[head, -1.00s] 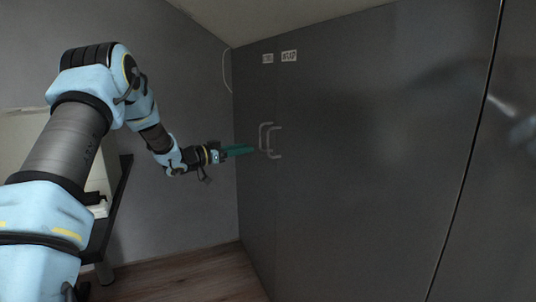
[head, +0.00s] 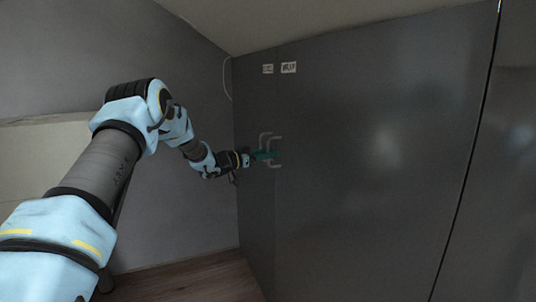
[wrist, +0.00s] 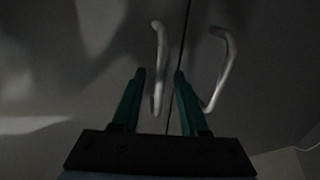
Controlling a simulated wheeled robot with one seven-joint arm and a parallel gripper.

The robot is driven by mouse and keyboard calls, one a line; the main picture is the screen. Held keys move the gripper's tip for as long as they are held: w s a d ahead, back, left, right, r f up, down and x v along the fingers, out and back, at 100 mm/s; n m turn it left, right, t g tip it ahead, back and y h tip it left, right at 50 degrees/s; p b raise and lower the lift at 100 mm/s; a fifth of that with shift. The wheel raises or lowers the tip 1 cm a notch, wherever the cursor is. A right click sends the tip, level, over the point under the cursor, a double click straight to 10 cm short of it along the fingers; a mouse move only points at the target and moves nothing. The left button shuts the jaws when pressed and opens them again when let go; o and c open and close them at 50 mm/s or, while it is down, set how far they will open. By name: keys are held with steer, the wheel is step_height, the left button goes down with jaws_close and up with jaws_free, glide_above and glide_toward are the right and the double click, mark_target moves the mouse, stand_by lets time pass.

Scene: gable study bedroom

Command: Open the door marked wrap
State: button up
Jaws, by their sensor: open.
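The door marked wrap (head: 360,180) is the wide dark grey panel right of a seam, with its white label (head: 289,68) near the top. It looks closed. Its pale bracket handle (head: 279,152) is by the seam; I take it to be the left handle in the wrist view (wrist: 160,55), where the picture seems turned over. My gripper (head: 272,155) is open at the handles, its teal fingers partly overlapping them. In the wrist view my open gripper (wrist: 159,74) has that handle between its two fingers. I cannot tell whether they touch it.
A narrower grey door (head: 255,200) adjoins on the left, with its own small label (head: 267,69) and a handle (head: 264,140) close beside. In the wrist view that other handle (wrist: 224,65) lies just outside the right finger. Wood floor (head: 190,284) shows below.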

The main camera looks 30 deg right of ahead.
jaws_close()
stand_by(1.3)
